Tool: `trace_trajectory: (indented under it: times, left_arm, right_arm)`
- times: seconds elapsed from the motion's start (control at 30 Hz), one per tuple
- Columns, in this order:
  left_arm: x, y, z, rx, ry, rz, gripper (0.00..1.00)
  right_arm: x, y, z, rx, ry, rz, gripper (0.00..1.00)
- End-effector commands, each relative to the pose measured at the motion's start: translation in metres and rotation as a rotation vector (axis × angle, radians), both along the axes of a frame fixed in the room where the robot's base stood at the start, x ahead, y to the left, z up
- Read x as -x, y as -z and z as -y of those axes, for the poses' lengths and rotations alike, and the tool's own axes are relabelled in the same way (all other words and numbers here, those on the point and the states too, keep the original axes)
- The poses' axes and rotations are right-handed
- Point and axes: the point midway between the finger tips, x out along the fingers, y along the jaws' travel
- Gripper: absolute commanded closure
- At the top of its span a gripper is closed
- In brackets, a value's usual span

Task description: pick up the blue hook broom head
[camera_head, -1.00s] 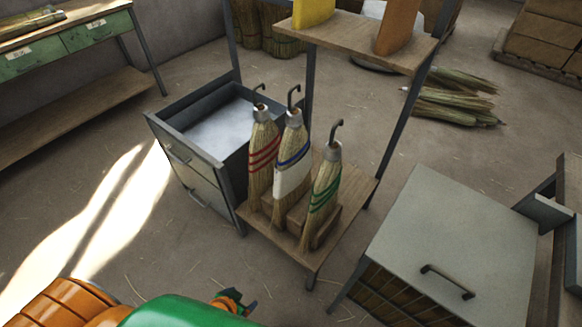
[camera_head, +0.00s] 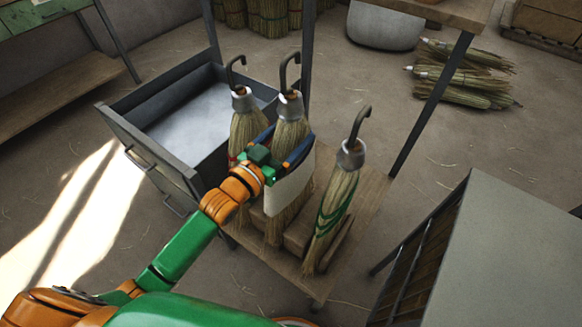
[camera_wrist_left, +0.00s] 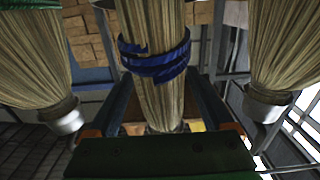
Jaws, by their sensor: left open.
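My left gripper (camera_head: 284,150) is open, with one finger on each side of the straw; contact cannot be told. In the head view the gripper hides its blue bands. The red-banded broom head (camera_head: 246,128) stands close on the left, the green-banded one (camera_head: 338,196) on the right. My right gripper is out of view.
A metal drawer unit (camera_head: 150,130) with an open top drawer stands left of the shelf (camera_head: 265,262). A grey cabinet (camera_head: 505,250) stands at the right. Shelf posts (camera_head: 432,105) rise behind the brooms. Broom bundles (camera_head: 465,80) lie on the floor behind.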

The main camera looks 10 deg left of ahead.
Motion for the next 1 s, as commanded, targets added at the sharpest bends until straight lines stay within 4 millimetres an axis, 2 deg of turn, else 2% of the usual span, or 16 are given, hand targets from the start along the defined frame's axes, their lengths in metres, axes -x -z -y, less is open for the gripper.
trace_trajectory:
  times: [0.17,0.2,0.5,0.87,1.0]
  left_arm:
    - [-0.0012,0.0002,0.0006,0.000,0.000,-0.001,0.15]
    - [-0.0012,0.0002,0.0006,0.000,0.000,-0.001,0.18]
    - [-0.0010,0.0004,0.0003,0.000,0.000,-0.001,0.99]
    - [-0.0010,-0.0005,0.0003,-0.001,0.000,0.001,1.00]
    - [-0.0012,-0.0084,0.0003,0.000,0.000,0.002,1.00]
  right_arm:
    - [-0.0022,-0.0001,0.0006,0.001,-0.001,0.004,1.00]
    - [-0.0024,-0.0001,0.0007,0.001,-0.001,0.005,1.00]
    - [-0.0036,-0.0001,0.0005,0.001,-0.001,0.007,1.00]
    - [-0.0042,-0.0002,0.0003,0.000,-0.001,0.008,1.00]
    - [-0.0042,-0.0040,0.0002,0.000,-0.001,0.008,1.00]
